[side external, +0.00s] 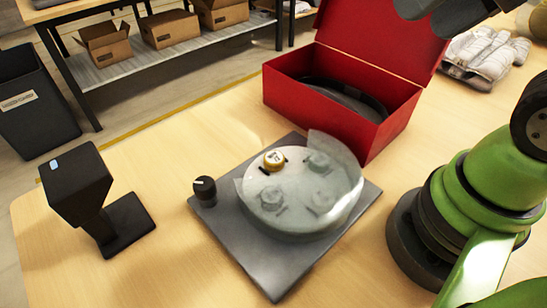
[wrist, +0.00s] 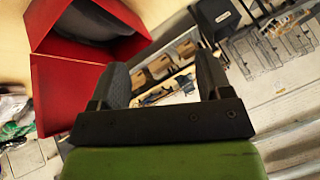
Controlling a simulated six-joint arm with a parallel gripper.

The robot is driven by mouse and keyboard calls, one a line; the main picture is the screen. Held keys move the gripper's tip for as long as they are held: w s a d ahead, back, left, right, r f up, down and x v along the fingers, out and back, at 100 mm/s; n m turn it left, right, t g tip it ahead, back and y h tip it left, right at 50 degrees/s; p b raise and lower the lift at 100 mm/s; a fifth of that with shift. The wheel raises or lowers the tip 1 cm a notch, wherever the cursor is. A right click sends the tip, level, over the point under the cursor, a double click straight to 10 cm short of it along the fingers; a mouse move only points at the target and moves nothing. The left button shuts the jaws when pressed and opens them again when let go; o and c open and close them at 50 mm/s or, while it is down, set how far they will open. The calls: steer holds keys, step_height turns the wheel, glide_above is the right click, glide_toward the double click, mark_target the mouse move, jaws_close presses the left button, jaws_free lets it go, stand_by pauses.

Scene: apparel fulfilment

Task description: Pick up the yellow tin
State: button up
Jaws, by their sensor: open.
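The yellow tin (side external: 274,160), small and round with a pale label on top, sits at the back left of a round turntable (side external: 290,232) in the side view. A frosted, see-through cover (side external: 345,165) spans much of the turntable. The tin shows in clear colour at what looks like a gap in this cover. Several dull round shapes show hazily through it. My gripper (wrist: 163,78) is open and empty in the wrist view, which does not show the tin. Dark parts of my arm show at the top right of the side view, away from the tin.
A black knob (side external: 205,191) stands at the left of the turntable's grey base (side external: 275,278). An open red box (side external: 330,118) stands close behind. A black stand-mounted device (side external: 82,187) is at the left. Wrapped garments (side external: 482,55) lie at the back right.

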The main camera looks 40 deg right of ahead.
steer(key=n+g+h, duration=0.3)
steer(key=n+g, duration=0.5)
steer(key=n, duration=1.2)
glide_above(274, 157)
step_height(274, 157, down, 22)
steer(key=shift+a+f, duration=0.15)
steer(key=shift+t, duration=0.3)
step_height(274, 157, down, 6)
steer(key=shift+r, duration=0.15)
steer(key=shift+c, duration=0.5)
steer(key=c, duration=0.9)
